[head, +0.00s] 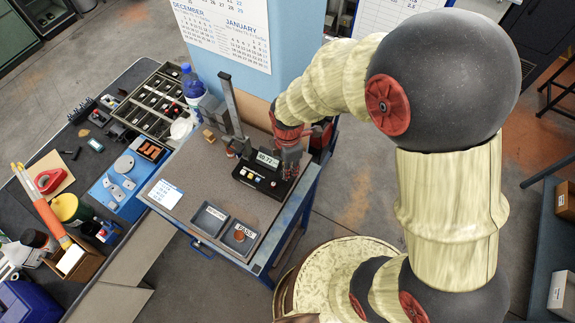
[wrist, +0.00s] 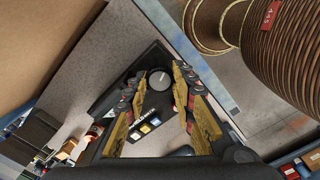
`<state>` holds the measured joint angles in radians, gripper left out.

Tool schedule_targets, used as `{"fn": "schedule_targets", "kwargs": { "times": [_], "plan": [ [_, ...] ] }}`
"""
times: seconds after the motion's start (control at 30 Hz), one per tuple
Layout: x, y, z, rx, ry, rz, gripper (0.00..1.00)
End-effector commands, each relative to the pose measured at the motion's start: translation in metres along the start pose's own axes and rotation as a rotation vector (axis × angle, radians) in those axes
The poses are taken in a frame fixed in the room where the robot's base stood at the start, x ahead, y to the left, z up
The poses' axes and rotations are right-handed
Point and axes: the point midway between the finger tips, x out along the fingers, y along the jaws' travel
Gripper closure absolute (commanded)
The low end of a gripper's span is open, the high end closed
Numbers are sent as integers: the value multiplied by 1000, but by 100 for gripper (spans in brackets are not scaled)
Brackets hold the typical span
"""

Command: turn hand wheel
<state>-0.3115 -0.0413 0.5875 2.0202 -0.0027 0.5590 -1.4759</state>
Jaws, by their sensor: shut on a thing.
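The hand wheel (wrist: 160,80) shows in the wrist view as a round dark knob with a grey top, on the black instrument (head: 265,175). My gripper (wrist: 161,76) has its fingertips on either side of the wheel and is shut on it. In the head view my gripper (head: 291,158) is at the right end of the instrument and hides the wheel. The instrument has a lit display reading about 40.72 and several coloured buttons. A grey upright column (head: 231,105) stands behind it.
Two labelled trays (head: 210,219) sit at the bench's front edge, the right one holding a small orange-red piece (head: 239,236). A white card (head: 166,194) lies at the left. The bench middle is clear.

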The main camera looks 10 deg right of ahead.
Motion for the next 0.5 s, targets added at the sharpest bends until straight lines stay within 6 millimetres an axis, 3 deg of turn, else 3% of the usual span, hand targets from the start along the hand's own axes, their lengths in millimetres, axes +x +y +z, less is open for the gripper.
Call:
{"fn": "schedule_targets", "kwargs": {
  "times": [0.5],
  "plan": [
    [0, 1, 0, 318, -5, 1, 100]
  ]
}}
